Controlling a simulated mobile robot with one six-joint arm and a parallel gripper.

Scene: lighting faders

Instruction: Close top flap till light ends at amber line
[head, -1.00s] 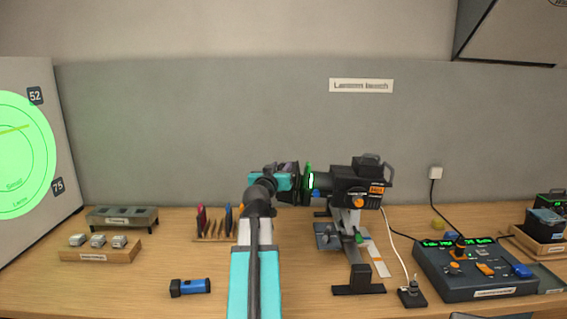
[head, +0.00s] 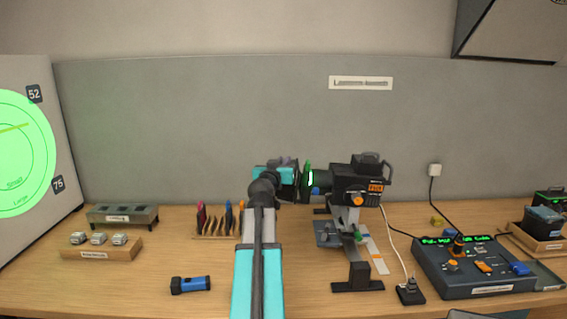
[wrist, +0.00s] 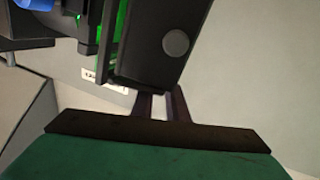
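The black lantern (head: 357,184) stands on the bench, its front facing left with a bright green edge. A dark flap assembly (head: 306,182) is at that front; which piece is the top flap is hard to make out. My gripper (head: 290,178) is right at this assembly. In the wrist view the fingers of my gripper (wrist: 163,106) reach up to a black plate (wrist: 158,45) with a round knob, which hides the fingertips, so their grip is unclear. On the board (head: 62,120) at far left, a green light disc (head: 20,165) spreads above and below a thin yellowish line (head: 14,128).
A control desk (head: 475,268) with sliders stands at right. A blue torch (head: 190,285), a block with grey pieces (head: 100,247), a small metal rack (head: 122,215) and a slotted holder (head: 218,234) lie at left. A white cable (head: 397,255) runs by the lantern stand.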

